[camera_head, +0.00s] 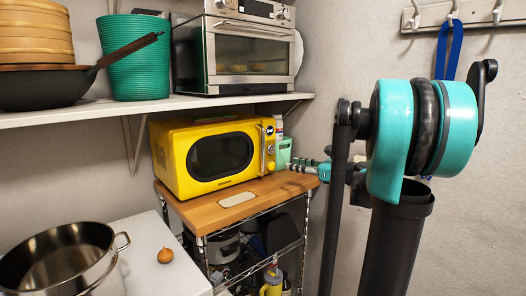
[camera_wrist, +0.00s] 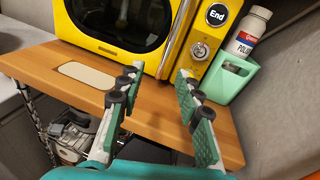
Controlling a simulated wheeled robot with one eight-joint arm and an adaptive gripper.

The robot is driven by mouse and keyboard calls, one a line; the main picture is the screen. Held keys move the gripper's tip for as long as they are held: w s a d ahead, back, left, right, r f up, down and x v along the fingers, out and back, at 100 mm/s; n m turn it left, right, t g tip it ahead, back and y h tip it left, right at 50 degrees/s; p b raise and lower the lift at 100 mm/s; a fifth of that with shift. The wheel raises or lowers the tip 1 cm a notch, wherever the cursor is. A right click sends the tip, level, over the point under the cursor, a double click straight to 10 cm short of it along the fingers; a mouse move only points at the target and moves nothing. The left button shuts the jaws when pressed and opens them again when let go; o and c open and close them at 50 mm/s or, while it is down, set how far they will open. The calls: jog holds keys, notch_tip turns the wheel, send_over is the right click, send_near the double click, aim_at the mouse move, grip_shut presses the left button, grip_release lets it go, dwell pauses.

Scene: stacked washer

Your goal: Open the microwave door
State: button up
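The yellow microwave (camera_head: 190,130) stands on a wooden-topped rack, and its door with a dark oval window (camera_head: 222,156) looks shut. In the wrist view the microwave (camera_wrist: 100,42) fills the top, with the handle (camera_wrist: 178,38) left of a silver knob and a dark round "End" button (camera_wrist: 217,14). My gripper (camera_head: 300,164) is to the right of the microwave's front. In the wrist view my gripper (camera_wrist: 160,74) has its fingers apart with nothing between them, pointing toward the handle area, and appears not to touch it.
A green holder (camera_wrist: 228,78) with a white bottle (camera_wrist: 248,30) stands close to the microwave's right. The wooden top (camera_head: 215,212) bears a pale flat plate (camera_head: 237,200). A shelf (camera_head: 60,116) with a toaster oven (camera_head: 245,50) hangs above. A pot (camera_head: 65,262) stands front left.

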jog(key=shift+m+t, duration=0.3)
jog(key=shift+m, duration=0.4)
jog(key=x, duration=0.5)
jog(key=r+x, duration=0.1)
jog(key=x, duration=0.5)
jog(key=w+d+r+x, duration=0.1)
jog(key=x, duration=0.5)
jog(key=shift+w+r, duration=0.1)
jog(key=shift+r, duration=0.1)
grip_shut()
